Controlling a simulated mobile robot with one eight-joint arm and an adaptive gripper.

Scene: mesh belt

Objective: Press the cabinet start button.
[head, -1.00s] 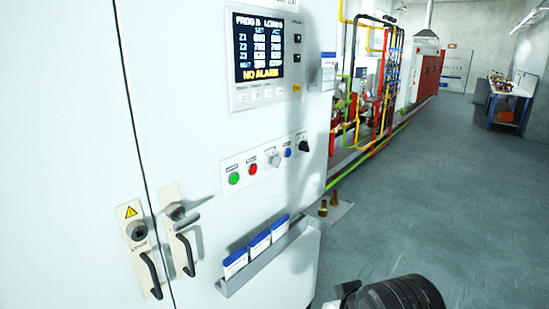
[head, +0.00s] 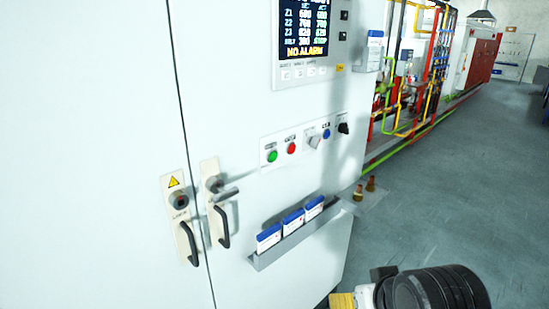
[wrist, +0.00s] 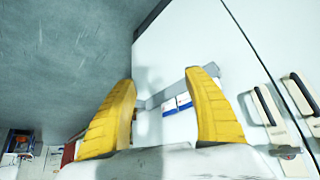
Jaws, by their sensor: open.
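The green start button (head: 272,156) is at the left end of a label strip on the white cabinet (head: 110,200), beside a red button (head: 291,147). My arm shows at the bottom right of the head view, with a yellow finger part (head: 343,300) low in front of the cabinet's right edge. In the wrist view my gripper (wrist: 163,100) has its two yellow fingers spread wide with nothing between them. The cabinet face lies beyond the fingers, apart from them. The green button cannot be made out in the wrist view.
A document rack (head: 300,236) with several blue-topped cards juts out below the buttons. It also shows between the fingers in the wrist view. Two black door handles (head: 189,243) stick out at the left. The grey floor is clear at right.

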